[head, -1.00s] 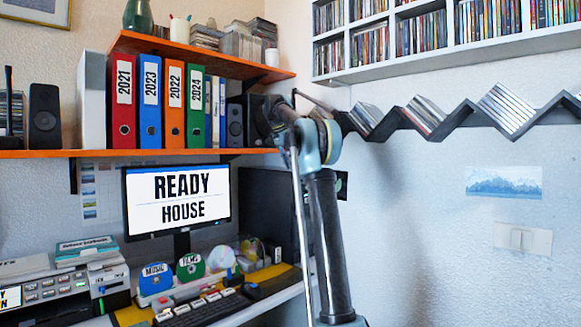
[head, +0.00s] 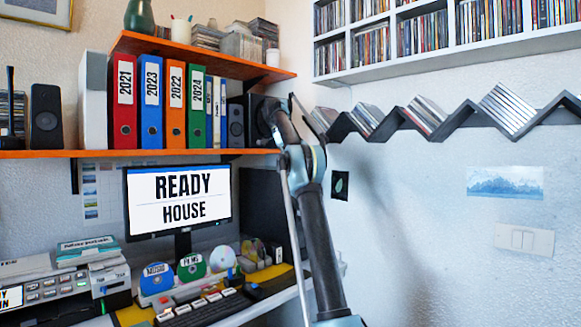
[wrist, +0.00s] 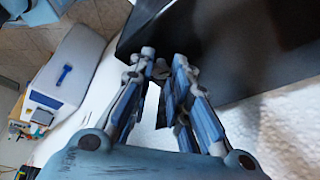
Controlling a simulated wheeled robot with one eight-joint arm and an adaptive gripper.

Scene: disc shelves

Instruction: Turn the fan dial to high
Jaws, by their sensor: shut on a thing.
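The fan (head: 262,117) appears as a dark boxy unit at the right end of the lower orange shelf, partly covered by my arm. My gripper (wrist: 160,66) shows in the wrist view with its blue and grey fingers drawn together at the tips. It is shut on a small grey knob, which looks like the fan dial (wrist: 161,70), beside a dark panel. The fingers hide most of the knob, so its setting cannot be read. In the head view my arm reaches up to the fan, and the fingertips cannot be made out there.
Ring binders (head: 173,105) and a small speaker (head: 236,125) stand left of the fan. A zigzag disc shelf (head: 400,118) runs along the wall to the right. A monitor (head: 178,200) stands below. The wall at lower right is free of shelves.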

